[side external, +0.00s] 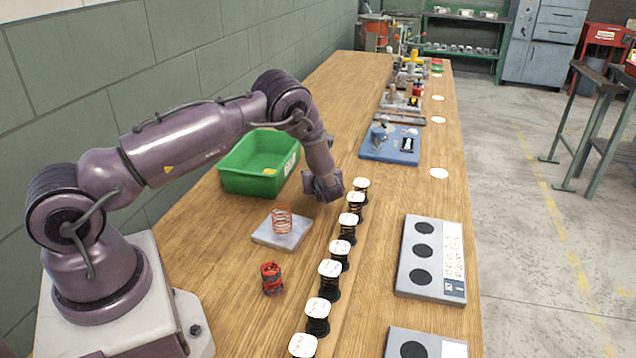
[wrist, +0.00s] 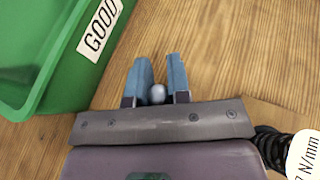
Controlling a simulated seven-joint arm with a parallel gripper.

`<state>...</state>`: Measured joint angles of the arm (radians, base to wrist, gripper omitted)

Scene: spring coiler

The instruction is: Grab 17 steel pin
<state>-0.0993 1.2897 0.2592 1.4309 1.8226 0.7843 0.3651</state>
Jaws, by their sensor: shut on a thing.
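In the wrist view my gripper (wrist: 158,78) has its two blue fingers shut on a small rounded silver-grey thing, the steel pin (wrist: 157,94). Only its rounded end shows between the fingers near their base; the rest is hidden. In the side view my gripper (side external: 325,194) is low over the wooden bench, between the green bin and the row of black springs. The pin cannot be made out there. I cannot tell whether the pin touches the bench.
The green bin (side external: 226,178), labelled GOOD, stands left of my gripper. Several black springs with white tags (side external: 330,268) stand to its right. A copper spring (side external: 282,221) on a grey plate (side external: 265,233) and a red-black part (side external: 271,279) are nearer the camera.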

